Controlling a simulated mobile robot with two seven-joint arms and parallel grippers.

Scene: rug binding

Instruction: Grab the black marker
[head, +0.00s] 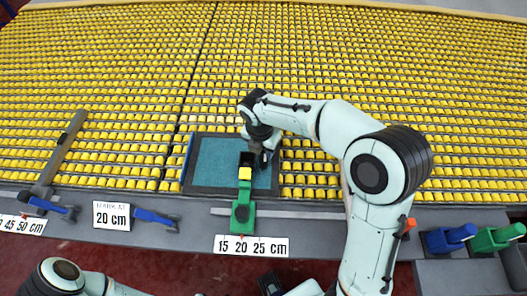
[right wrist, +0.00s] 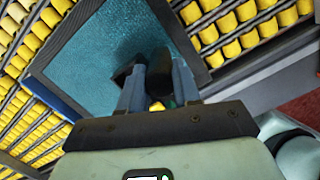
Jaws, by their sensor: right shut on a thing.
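My right gripper (head: 262,158) is low over the teal rug piece, beside a dark block at the end of a green and yellow tool (head: 243,212). In the right wrist view my right gripper (right wrist: 150,82) is shut on a dark, narrow thing (right wrist: 160,68), which looks like the black marker. Its lower part and any label are hidden by the fingers. The teal rug (head: 212,162) has a dark border and a blue strip on its left side.
Rows of yellow blocks fill the back. Blue clamps (head: 155,217) and white number signs (head: 251,245) line the grey front edge. A blue holder (head: 450,238) and a green holder (head: 497,238) stand at the right. A dark bar (head: 62,150) lies at the left.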

